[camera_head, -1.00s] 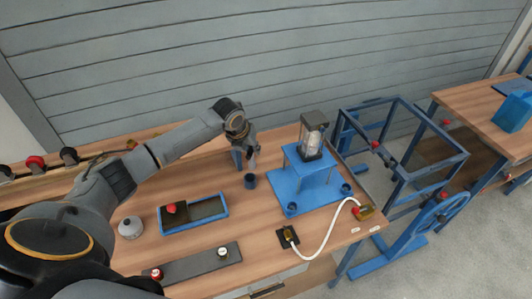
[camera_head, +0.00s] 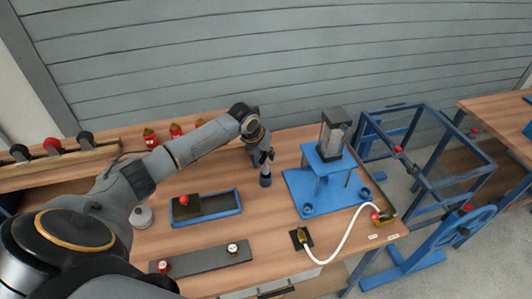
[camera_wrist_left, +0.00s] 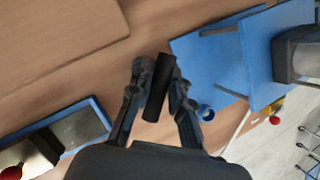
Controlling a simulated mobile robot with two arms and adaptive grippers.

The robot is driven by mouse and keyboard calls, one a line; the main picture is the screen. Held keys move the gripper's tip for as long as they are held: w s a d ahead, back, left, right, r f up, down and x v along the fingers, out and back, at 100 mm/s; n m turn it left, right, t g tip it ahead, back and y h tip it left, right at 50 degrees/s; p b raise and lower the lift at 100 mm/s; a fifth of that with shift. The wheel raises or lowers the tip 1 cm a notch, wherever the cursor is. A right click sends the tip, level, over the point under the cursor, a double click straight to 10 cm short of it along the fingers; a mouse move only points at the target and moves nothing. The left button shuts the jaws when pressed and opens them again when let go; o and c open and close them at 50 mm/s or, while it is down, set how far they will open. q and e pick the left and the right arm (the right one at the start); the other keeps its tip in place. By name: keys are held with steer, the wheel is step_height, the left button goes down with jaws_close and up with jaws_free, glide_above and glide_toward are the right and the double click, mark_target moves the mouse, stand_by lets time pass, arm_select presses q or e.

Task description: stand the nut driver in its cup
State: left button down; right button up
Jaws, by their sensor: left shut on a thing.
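My left gripper (camera_head: 266,158) hangs over the bench, just above a small dark blue cup (camera_head: 265,181). In the left wrist view its two fingers are shut on a dark cylindrical piece, the nut driver (camera_wrist_left: 159,88), which looks slightly tilted there. The nut driver is small and mostly lost against the fingers in the head view. I cannot tell whether its lower end is inside the cup. The cup is not clearly visible in the left wrist view. My right gripper is not in view.
A blue fixture stand (camera_head: 296,187) is right of the cup. A blue-rimmed tray (camera_head: 238,207) lies to the left, and a grey strip with knobs (camera_head: 205,257) in front. A white hose (camera_head: 345,236) curves at front right. Red bottles (camera_head: 150,138) stand behind the arm.

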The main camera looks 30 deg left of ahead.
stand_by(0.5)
arm_select(q)
steer(key=shift+r+p, duration=0.15)
steer(key=shift+p, duration=0.25)
stand_by(0.6)
steer(key=shift+f, duration=0.25)
steer(key=shift+f+b, duration=0.15)
steer(key=shift+b, duration=0.15)
steer(key=shift+w+f+b, duration=0.1)
steer(key=shift+f+b, duration=0.5)
steer(key=shift+f, duration=0.25)
steer(key=shift+f, duration=0.15)
stand_by(0.4)
